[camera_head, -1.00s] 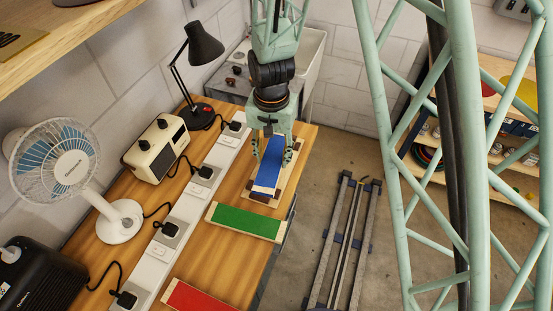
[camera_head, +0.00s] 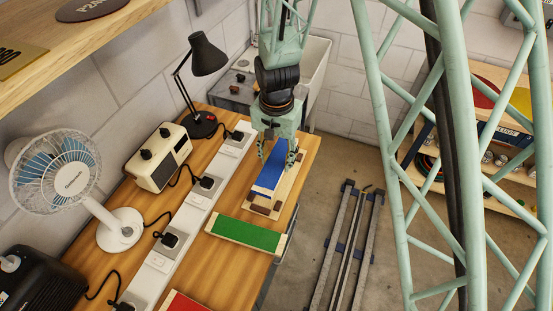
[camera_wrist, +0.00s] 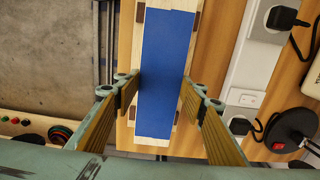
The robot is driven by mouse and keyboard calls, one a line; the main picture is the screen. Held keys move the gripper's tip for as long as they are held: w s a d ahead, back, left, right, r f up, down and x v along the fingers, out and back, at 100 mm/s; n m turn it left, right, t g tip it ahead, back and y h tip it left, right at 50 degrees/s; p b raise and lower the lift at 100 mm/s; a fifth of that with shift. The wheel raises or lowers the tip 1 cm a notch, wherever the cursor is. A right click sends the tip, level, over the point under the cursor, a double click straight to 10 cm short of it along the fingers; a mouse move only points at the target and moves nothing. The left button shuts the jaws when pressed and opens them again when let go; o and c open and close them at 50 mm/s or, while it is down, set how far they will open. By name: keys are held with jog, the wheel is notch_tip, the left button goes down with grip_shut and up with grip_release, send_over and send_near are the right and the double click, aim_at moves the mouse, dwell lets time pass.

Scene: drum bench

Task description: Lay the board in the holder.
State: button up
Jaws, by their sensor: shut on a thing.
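The blue board (camera_head: 270,174) has pale wooden ends and lies over the pale wooden holder (camera_head: 290,186) on the bench. The holder has dark brown blocks; one shows at its near end (camera_head: 262,207). My gripper (camera_head: 277,156) reaches down from above and is shut on the blue board's long sides. In the wrist view the board (camera_wrist: 166,65) runs between the two fingers, roughly in line with the holder (camera_wrist: 125,60), whose edges show on both sides. I cannot tell whether the board touches the holder or hangs just above it.
A green board (camera_head: 248,234) lies just in front of the holder, and a red board (camera_head: 187,302) nearer. A white power strip (camera_head: 190,215) with plugs runs along the left. A desk lamp (camera_head: 206,58), radio (camera_head: 157,157) and fan (camera_head: 68,180) stand beyond it.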

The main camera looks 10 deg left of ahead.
jog(key=shift+f, duration=0.15)
jog(key=shift+f+b, duration=0.85)
jog(key=shift+f, duration=1.35)
jog(key=shift+f+b, duration=1)
dwell(1.6)
jog(key=o, duration=1)
jog(key=shift+r, duration=0.1)
jog(key=shift+r, duration=5.9)
